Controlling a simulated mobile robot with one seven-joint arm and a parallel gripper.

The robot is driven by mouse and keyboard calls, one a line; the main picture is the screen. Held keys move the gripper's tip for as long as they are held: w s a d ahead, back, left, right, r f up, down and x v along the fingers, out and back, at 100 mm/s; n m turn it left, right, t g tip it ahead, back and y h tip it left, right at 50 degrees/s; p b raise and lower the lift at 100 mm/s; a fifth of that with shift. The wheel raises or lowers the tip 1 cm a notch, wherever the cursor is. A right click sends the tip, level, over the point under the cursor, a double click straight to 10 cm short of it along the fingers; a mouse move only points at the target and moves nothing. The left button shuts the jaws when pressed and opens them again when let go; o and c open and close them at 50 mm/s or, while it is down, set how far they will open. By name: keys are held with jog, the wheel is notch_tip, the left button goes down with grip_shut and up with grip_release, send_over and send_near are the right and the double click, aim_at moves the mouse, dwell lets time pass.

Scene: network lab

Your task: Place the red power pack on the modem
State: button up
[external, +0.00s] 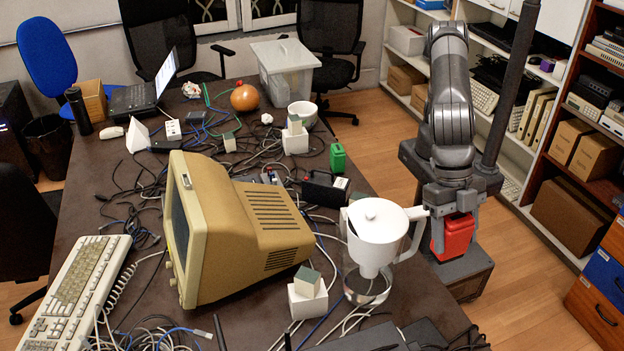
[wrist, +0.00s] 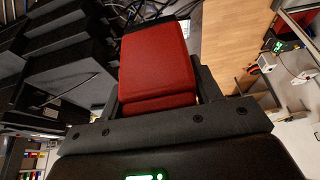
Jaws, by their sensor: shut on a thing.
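The red power pack (external: 457,236) hangs in my gripper (external: 453,208), off the right edge of the table in the external view. In the wrist view the red pack (wrist: 158,62) sits between the two dark fingers, which are shut on its sides. I cannot tell for sure which device is the modem. A black box with a white label (external: 325,189) lies among cables behind the white pitcher. A flat black device (external: 375,338) lies at the table's front edge, partly cut off. The pack is apart from both.
A white pitcher (external: 377,235) stands near the right table edge, just left of my gripper. A beige monitor (external: 240,230), a green pack (external: 338,157), small blocks (external: 307,297) and many cables crowd the table (external: 100,205). Shelves stand at the right.

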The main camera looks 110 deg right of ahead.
send_over(422, 330)
notch_tip(422, 330, down, 27)
dwell(0.6)
jog(key=shift+f, duration=0.15)
jog(key=o, duration=1.3)
jog(key=shift+c, duration=0.2)
jog(key=a+r+v, duration=0.1)
jog(key=a+v, duration=0.1)
jog(key=v, duration=1)
jog(key=shift+a, duration=0.25)
